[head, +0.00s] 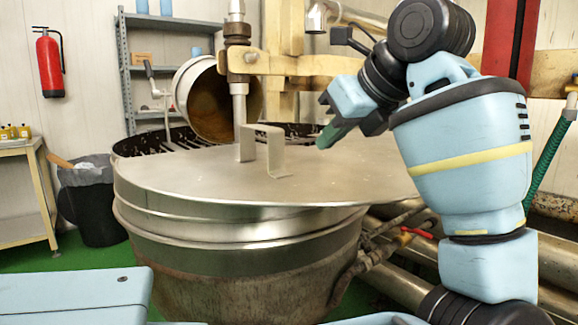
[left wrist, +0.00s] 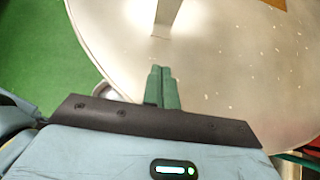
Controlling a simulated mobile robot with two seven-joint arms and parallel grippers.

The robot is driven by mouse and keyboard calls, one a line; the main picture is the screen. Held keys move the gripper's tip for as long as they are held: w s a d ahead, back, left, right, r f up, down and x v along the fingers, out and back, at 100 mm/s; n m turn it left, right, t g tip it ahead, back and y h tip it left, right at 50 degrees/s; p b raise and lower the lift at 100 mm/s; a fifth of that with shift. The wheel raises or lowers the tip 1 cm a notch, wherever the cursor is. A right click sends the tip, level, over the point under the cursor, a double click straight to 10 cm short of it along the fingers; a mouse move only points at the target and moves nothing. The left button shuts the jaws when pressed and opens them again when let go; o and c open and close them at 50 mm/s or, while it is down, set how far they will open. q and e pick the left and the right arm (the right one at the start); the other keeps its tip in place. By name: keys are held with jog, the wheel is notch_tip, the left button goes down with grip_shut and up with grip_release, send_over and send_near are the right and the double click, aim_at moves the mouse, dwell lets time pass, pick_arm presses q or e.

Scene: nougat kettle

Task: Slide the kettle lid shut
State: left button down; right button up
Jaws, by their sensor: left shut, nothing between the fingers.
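The kettle (head: 245,270) is a large round metal vessel. Its flat metal lid (head: 185,180) covers the front of the top and overhangs the body at right. A dark strip of opening with a grating (head: 150,142) shows along the back left. The upright bracket handle (head: 276,152) stands on the lid; part of a handle (left wrist: 165,15) also shows in the left wrist view. My left gripper (head: 326,138) is above the lid, right of the handle and apart from it. Its green fingers (left wrist: 162,80) are together and empty. My right gripper is out of view.
A vertical shaft (head: 239,105) comes down behind the handle, with a tilted drum (head: 208,100) behind it. Pipes and a red valve lever (head: 418,232) lie right of the kettle. A black bin (head: 95,205) and table (head: 45,190) stand at left.

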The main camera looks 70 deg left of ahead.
pick_arm(q)
jog(key=shift+s+a+f, duration=0.1)
jog(key=shift+a+f, duration=0.15)
jog(key=b, duration=0.2)
send_near(277, 173)
notch_tip(277, 173, down, 4)
jog(key=shift+r, duration=0.15)
jog(key=a, duration=0.3)
jog(key=shift+s, duration=0.4)
jog(key=shift+s+a, duration=0.2)
jog(key=shift+a, duration=0.4)
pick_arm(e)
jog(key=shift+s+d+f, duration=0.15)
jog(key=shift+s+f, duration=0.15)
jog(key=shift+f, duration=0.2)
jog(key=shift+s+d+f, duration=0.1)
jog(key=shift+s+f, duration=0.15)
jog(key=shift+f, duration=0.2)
